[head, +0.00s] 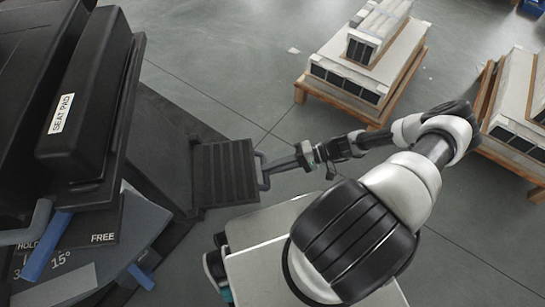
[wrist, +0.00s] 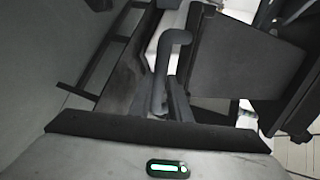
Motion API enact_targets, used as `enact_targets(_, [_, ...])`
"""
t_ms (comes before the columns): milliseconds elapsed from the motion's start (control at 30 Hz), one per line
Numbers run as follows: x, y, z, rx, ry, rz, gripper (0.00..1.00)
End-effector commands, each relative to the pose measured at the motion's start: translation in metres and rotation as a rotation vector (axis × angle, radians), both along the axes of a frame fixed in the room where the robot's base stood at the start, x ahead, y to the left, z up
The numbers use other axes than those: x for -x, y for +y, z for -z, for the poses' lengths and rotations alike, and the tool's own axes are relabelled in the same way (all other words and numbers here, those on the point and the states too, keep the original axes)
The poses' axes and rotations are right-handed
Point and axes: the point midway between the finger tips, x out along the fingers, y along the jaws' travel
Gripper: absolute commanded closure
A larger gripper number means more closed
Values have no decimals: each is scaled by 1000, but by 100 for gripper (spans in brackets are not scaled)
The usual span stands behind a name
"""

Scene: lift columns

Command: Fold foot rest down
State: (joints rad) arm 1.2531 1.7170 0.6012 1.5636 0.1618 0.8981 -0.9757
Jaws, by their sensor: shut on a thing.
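The foot rest (head: 224,172) is a black ribbed plate low on the front of the dark seat unit, in the middle of the head view. Its ribbed face shows to the camera; I cannot tell its exact tilt. A grey bar handle (head: 262,177) sticks out from its right edge. My gripper (head: 268,166) reaches in from the right and is shut on this handle. In the wrist view a grey bent handle (wrist: 172,45) stands at my fingers (wrist: 168,105), with a dark panel to its right. The exact grip point is partly hidden.
The black seat pad (head: 82,95), labelled SEAT PAD, is at upper left. Blue-tipped levers and a panel marked FREE (head: 103,238) are below it. Pallets with grey-white blocks (head: 366,65) stand at the back right.

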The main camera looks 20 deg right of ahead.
Motion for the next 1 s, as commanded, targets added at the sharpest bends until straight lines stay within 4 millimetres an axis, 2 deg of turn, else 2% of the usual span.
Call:
enact_targets(300, [3,1,21,-56,-8,4,100])
enact_targets(667, [5,2,24,-59,-6,-2,100])
enact_targets(700, [5,2,24,-59,-6,-2,82])
enact_targets(800, [5,2,24,-59,-7,-3,65])
enact_targets(1000, [4,2,22,-60,-9,-2,64])
